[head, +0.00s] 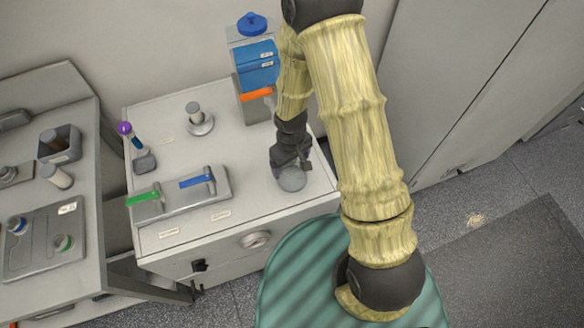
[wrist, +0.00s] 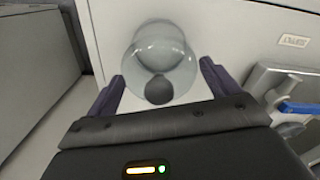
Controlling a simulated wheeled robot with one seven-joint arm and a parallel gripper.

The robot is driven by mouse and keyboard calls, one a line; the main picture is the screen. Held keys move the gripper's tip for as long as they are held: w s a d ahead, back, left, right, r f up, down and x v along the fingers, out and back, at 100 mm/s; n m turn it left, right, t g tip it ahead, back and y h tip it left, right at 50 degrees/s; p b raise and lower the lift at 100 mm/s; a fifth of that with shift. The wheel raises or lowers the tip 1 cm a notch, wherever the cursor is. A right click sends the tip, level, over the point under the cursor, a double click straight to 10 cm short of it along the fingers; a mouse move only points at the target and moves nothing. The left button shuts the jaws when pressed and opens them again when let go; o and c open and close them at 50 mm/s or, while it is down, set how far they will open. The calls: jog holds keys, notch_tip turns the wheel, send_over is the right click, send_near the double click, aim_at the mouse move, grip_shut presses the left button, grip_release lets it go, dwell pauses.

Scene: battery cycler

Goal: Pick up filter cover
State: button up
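The filter cover appears to be the clear, rounded cover (wrist: 160,52) with a dark round knob, at the top middle of the wrist view. In the head view it is the small grey dome (head: 291,180) near the front right corner of the white cabinet top. My gripper (head: 286,167) points down right over it and hides part of it. In the wrist view my gripper (wrist: 162,75) is open, with one dark finger on each side of the cover. A gap shows between cover and fingers; I cannot tell their heights.
A switch block (head: 180,196) with green and blue levers sits left on the cabinet top (head: 240,190). A metal peg (head: 200,122) stands behind. A blue-topped container (head: 256,65) stands close behind my arm. A purple-capped tube (head: 130,134) stands at the left edge.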

notch_tip(320, 180, up, 10)
jog(key=shift+b, duration=0.3)
dwell(0.5)
jog(key=shift+f, duration=0.1)
dwell(0.5)
